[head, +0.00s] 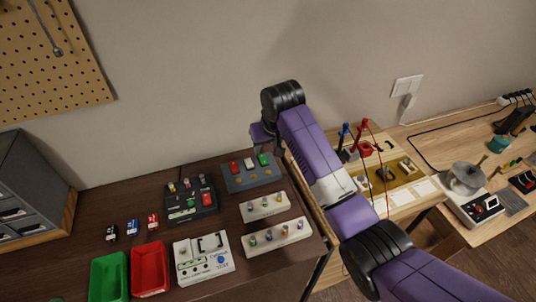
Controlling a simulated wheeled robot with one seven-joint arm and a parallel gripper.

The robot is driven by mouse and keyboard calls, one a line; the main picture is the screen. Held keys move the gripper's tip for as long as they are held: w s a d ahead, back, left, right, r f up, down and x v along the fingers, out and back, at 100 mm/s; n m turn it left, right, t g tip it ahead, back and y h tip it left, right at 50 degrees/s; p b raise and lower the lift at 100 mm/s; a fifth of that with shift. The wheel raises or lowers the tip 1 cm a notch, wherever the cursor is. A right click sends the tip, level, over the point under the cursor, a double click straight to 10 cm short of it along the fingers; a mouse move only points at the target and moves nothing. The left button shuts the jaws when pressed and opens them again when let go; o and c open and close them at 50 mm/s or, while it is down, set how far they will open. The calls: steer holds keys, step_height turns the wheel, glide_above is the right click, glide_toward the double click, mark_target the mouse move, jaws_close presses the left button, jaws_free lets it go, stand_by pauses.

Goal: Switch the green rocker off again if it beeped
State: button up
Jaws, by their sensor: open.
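A blue-grey switch box (250,181) stands at the back right of the dark table in the head view. A green rocker (263,159) sits at the right of its top row, beside a pale rocker (248,163) and a red rocker (234,166). Whether the green rocker is on or off is too small to tell. My gripper (264,142) hangs from the black wrist joint just above and behind the green rocker, apart from it as far as I can tell. It is open and empty; its fingers are mostly hidden by my arm.
A black control box (189,202) stands left of the switch box. Two pale knob strips (264,207) (276,236), a white device (203,259), a red bin (150,268) and a green bin (109,277) stand nearer. A wooden bench (420,205) stands at the right.

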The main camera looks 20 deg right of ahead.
mark_target(264, 159)
steer(key=shift+s+f, duration=0.15)
steer(key=shift+f, duration=0.3)
steer(key=shift+p+x, duration=0.3)
steer(key=shift+x, duration=3.2)
jaws_close()
